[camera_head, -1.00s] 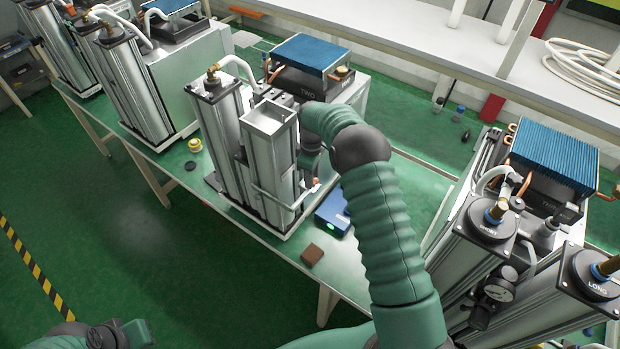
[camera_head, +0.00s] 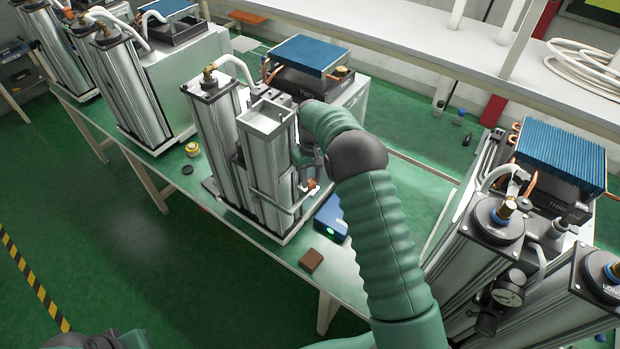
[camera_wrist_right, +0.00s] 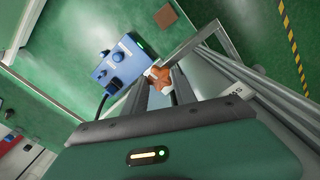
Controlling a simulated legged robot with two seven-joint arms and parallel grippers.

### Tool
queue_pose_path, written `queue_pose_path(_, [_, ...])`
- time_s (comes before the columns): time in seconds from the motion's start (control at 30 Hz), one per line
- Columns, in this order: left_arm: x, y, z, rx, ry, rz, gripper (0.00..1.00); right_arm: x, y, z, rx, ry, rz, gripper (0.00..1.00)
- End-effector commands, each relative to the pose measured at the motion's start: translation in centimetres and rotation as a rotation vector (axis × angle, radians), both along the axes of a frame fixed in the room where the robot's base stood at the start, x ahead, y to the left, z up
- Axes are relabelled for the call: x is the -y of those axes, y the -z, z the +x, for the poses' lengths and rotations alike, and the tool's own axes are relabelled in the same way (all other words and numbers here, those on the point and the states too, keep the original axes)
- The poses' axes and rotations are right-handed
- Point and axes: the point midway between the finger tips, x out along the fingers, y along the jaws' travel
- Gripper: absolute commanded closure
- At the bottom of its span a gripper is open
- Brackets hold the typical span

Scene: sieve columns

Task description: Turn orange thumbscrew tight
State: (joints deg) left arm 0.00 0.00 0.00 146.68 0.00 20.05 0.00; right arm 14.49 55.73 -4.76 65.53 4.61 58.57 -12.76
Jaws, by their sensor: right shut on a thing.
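The orange thumbscrew (camera_wrist_right: 158,75) is a small lobed knob at the tips of my right gripper (camera_wrist_right: 162,84) in the right wrist view. The two dark fingers are shut on it. In the head view, the thumbscrew (camera_head: 312,184) is a small orange spot low on the right side of the middle sieve column unit (camera_head: 268,165). My right gripper (camera_head: 309,170) comes down beside that unit, largely hidden by my own arm. My left gripper (camera_head: 134,340) shows only in part at the bottom left edge, away from the table.
A blue box with a green light (camera_head: 331,218) sits on the table just beside the thumbscrew. A brown block (camera_head: 311,260) lies near the table's front edge. A yellow round item (camera_head: 192,148) stands left of the unit. Another column unit (camera_head: 497,220) stands at the right.

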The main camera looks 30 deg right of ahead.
Motion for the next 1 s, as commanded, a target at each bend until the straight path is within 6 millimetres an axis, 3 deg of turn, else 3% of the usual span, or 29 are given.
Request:
queue_pose_path(0.53, [0.00,0.13,0.00,0.000,0.000,0.000,1.00,-0.06,0.56,-0.58,-0.021,0.030,0.004,1.00])
queue_pose_path(0.57, [0.00,0.13,0.00,0.000,0.000,0.000,1.00,-0.07,0.56,-0.58,-0.021,0.030,0.004,0.66])
queue_pose_path(0.7, [0.00,0.12,0.00,0.000,0.000,0.000,1.00,-0.07,0.44,-0.41,-0.015,0.029,0.003,0.48])
queue_pose_path(1.0, [0.00,0.12,0.00,0.000,0.000,0.000,1.00,-0.10,0.24,-0.06,-0.008,0.028,0.002,0.45])
